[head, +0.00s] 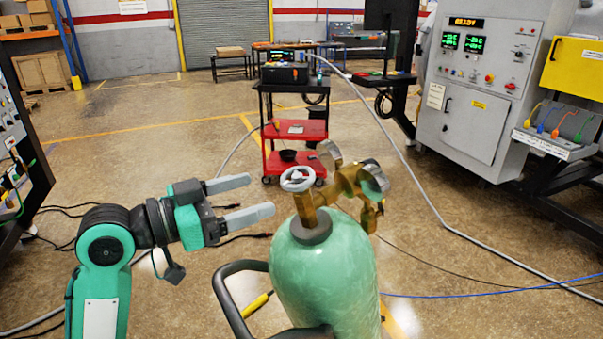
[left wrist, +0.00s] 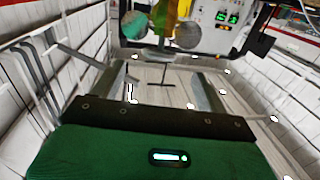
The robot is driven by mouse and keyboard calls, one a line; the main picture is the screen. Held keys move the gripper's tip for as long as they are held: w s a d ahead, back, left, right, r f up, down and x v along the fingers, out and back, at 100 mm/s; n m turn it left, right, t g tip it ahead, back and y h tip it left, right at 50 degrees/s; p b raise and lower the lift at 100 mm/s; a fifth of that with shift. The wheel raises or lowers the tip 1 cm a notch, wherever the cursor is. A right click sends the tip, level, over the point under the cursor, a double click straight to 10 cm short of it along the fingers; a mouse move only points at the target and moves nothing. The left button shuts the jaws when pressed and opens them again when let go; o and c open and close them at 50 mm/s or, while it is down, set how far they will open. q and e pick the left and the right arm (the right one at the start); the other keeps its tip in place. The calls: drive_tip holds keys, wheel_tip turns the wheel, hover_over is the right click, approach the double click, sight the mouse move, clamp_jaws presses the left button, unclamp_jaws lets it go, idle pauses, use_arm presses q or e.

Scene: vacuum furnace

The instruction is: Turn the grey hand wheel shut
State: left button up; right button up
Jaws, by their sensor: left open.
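The grey hand wheel (head: 298,179) sits on top of the brass valve (head: 307,212) of a green gas cylinder (head: 325,268). It is a small ring with spokes, facing up. My left gripper (head: 261,195) is open and empty, to the left of the wheel. Its two grey fingers point right towards the valve, with a small gap between their tips and the wheel. In the left wrist view, the open fingers (left wrist: 158,88) frame an empty space, and the brass valve body (left wrist: 163,20) shows beyond them at the top. My right gripper is not in view.
A brass regulator with gauges (head: 373,180) stands right of the wheel. A dark cart handle (head: 228,300) curves beside the cylinder. A red and black trolley (head: 292,130) stands behind, and a grey control cabinet (head: 480,85) at the right. Cables cross the floor.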

sight(293, 177)
use_arm(q)
drive_tip(key=p+x, duration=0.3)
drive_tip(key=x, duration=0.5)
drive_tip(key=shift+w+d+r, duration=0.15)
drive_tip(key=shift+d, duration=0.15)
drive_tip(key=shift+w+d, duration=0.25)
drive_tip(key=shift+d, duration=0.15)
drive_tip(key=c, duration=1)
drive_tip(key=shift+f+m+g+h+b, duration=0.35)
drive_tip(key=shift+m+g+b, duration=0.15)
drive_tip(key=shift+b, duration=0.2)
drive_tip(key=shift+r+m+g+h+b, duration=0.15)
drive_tip(key=shift+m+g+h+b, duration=0.1)
drive_tip(key=shift+m+g+b, duration=0.25)
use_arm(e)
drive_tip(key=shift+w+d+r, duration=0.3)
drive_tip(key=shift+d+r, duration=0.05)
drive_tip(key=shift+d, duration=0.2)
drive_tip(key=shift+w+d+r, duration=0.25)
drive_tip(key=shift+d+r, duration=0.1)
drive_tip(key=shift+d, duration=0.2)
